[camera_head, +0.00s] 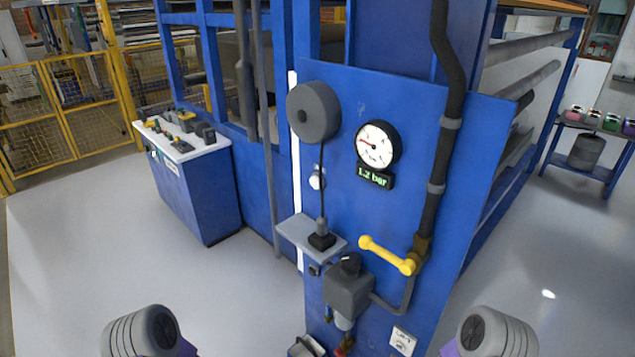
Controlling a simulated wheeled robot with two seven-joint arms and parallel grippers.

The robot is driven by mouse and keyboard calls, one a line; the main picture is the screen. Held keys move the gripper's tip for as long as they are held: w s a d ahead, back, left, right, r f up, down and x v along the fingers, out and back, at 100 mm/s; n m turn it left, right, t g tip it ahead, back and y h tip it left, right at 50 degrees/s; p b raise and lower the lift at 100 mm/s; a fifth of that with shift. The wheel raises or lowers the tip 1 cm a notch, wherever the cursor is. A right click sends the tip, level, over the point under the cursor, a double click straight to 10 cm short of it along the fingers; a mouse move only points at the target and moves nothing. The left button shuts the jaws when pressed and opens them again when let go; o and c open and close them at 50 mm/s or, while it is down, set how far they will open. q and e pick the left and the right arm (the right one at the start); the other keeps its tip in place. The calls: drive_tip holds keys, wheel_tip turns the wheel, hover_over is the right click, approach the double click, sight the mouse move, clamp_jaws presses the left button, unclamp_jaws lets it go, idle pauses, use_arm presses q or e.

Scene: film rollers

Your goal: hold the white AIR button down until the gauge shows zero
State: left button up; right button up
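A small white round button (316,180) sits on the blue panel, left of the gauge and just left of a thin dark hanging cord. I cannot read a label on it. The round gauge (378,145) has a white face and black rim, and its red needle points left. The display (375,177) under it reads 1.2 bar in green. Neither of my grippers is in view; only grey, rounded parts of my two arms show at the bottom left and bottom right. Nothing touches the white button.
A grey reel (314,112) and a small grey shelf (300,234) stick out near the button. A yellow lever (387,255) and a dark pipe (447,120) are to the right. A blue cabinet (200,195) stands left. The floor in front is clear.

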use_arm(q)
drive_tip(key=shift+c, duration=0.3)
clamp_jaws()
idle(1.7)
